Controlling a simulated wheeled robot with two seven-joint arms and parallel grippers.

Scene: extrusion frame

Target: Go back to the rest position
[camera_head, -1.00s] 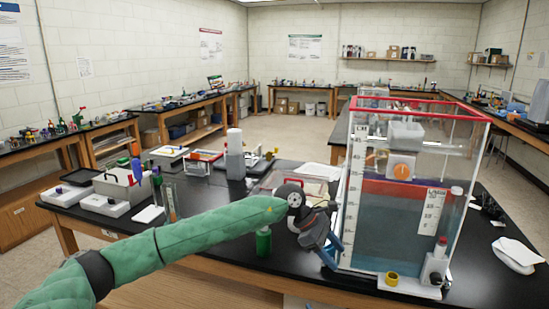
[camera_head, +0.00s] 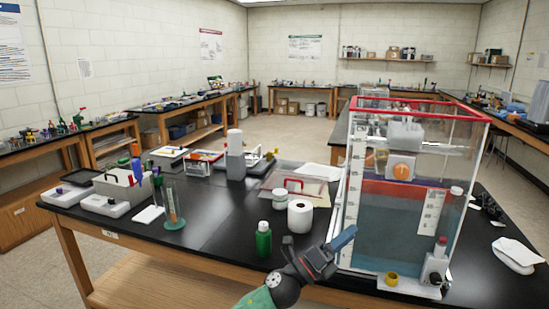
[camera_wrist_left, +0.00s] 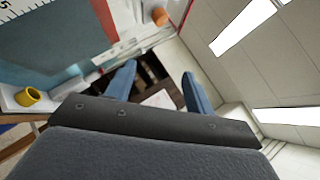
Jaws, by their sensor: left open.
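My left gripper (camera_head: 335,248) is at the front edge of the black bench, just left of the clear tank (camera_head: 398,215). Its arm comes in from the bottom of the head view. In the left wrist view its two blue fingers (camera_wrist_left: 158,85) stand apart with nothing between them, so it is open and empty. The tank and a yellow ring (camera_wrist_left: 30,97) show at the left of that view. My right gripper is not in view.
The tank has a red rim. A tube stand (camera_head: 174,222) and grey rack (camera_head: 122,187) are farther left.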

